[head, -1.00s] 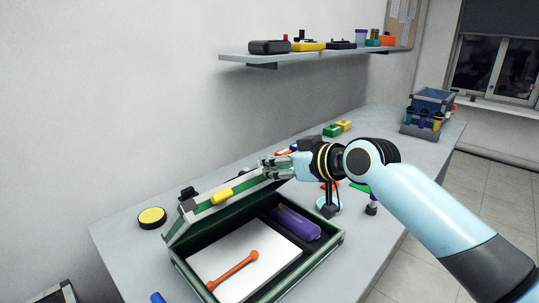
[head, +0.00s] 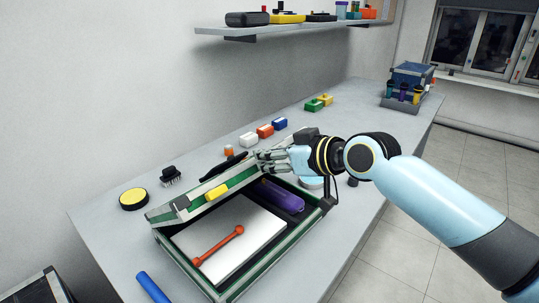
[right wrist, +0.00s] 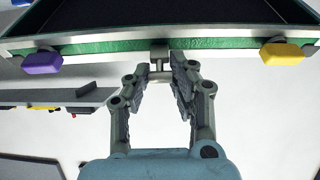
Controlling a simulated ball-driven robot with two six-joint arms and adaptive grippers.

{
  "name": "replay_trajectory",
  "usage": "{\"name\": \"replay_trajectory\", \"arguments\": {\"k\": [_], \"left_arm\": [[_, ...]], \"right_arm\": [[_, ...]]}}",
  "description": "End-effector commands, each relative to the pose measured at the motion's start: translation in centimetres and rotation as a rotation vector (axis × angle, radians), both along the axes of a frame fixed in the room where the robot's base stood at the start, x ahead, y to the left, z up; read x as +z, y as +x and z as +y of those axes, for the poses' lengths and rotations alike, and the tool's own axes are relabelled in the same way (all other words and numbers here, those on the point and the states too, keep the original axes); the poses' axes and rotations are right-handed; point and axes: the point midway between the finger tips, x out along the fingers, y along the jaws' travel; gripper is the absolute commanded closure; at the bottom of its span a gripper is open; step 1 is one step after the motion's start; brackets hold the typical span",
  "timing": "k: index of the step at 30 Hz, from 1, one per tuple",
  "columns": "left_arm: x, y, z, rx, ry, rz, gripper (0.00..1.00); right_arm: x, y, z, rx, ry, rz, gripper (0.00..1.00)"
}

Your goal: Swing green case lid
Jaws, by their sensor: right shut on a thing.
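The green case (head: 262,262) stands on the table with its lid (head: 186,211) partly raised. The lid has a green and metal rim with a yellow latch (head: 216,192). A white sheet, an orange-red tool (head: 216,246) and a purple item (head: 282,195) lie inside the case. In the right wrist view my gripper (right wrist: 160,82) is around a small tab (right wrist: 160,55) at the middle of the lid's edge, between a purple latch (right wrist: 42,63) and a yellow one. My left gripper is not in view.
Behind the case are a yellow disc (head: 133,199), a black part (head: 171,174) and white, orange and blue blocks. A blue cylinder (head: 152,287) lies in front at left. A shelf (head: 290,27) hangs on the wall above. The table's far end holds a blue bin (head: 412,75).

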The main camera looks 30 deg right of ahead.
Motion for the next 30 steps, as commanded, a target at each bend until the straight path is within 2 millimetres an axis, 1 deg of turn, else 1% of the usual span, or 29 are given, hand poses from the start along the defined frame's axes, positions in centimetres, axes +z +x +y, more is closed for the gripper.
{"name": "replay_trajectory", "arguments": {"k": [3,9,27,30], "left_arm": [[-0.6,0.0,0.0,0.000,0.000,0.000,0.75],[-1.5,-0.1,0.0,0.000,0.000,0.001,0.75],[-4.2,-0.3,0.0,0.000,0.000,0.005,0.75],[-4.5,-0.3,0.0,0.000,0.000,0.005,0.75]], "right_arm": [[-1.1,-0.6,-0.2,0.000,-0.002,0.004,0.99],[-2.6,-1.7,-0.5,0.001,-0.003,0.004,0.99],[-7.0,-4.8,-1.4,0.000,-0.002,0.005,1.00],[-7.5,-5.1,-1.5,0.001,-0.002,0.005,1.00]]}}
